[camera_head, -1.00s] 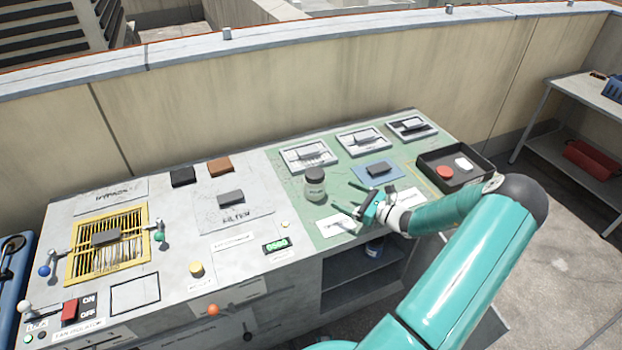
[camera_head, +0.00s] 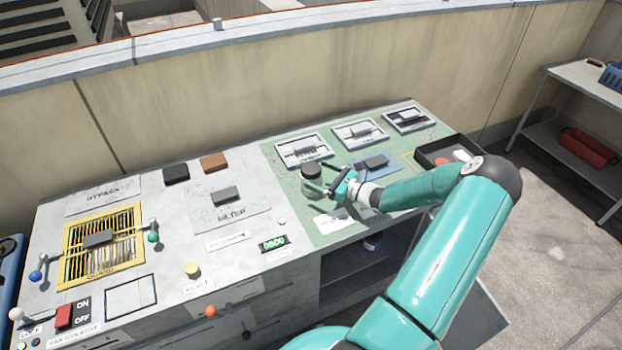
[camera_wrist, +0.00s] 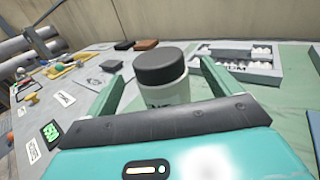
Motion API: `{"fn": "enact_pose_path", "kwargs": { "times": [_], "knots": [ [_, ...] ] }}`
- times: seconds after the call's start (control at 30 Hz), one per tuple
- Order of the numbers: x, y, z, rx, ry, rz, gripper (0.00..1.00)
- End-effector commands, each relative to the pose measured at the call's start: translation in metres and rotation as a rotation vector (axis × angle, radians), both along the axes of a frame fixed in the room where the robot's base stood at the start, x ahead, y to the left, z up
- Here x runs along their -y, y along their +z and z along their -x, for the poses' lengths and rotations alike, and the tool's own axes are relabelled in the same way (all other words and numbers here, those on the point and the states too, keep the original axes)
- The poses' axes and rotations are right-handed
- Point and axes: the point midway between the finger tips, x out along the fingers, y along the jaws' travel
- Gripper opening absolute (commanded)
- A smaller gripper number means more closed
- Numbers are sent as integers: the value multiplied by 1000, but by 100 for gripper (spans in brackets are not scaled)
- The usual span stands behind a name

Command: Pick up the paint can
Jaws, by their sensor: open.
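A pale can with a dark grey lid (camera_head: 312,180), the likely paint can, stands upright on the green part of the bench in the head view. In the wrist view the can (camera_wrist: 165,82) is straight ahead, with part of a label showing low on its body. My gripper (camera_head: 320,178) is open and reaches the can from the right. In the wrist view the fingers of my gripper (camera_wrist: 160,76) stand on both sides of the can, apparently with gaps. The can's lower part is hidden behind the gripper body.
Three framed trays (camera_head: 355,133) lie behind the can. A blue mat (camera_head: 385,168) and a black tray (camera_head: 430,152) with a red item lie to the right.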

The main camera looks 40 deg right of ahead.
Motion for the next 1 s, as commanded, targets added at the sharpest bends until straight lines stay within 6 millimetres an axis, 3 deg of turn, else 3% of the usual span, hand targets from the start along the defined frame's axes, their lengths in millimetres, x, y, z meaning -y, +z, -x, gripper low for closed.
{"fn": "enact_pose_path", "kwargs": {
  "times": [0.4,0.63,0.93,1.0],
  "knots": [
    [-15,8,-49,0,2,-1,89],
    [-16,8,-52,0,0,0,89],
    [-16,8,-52,0,1,0,32],
    [-16,9,-52,1,1,1,30]
  ]
}}
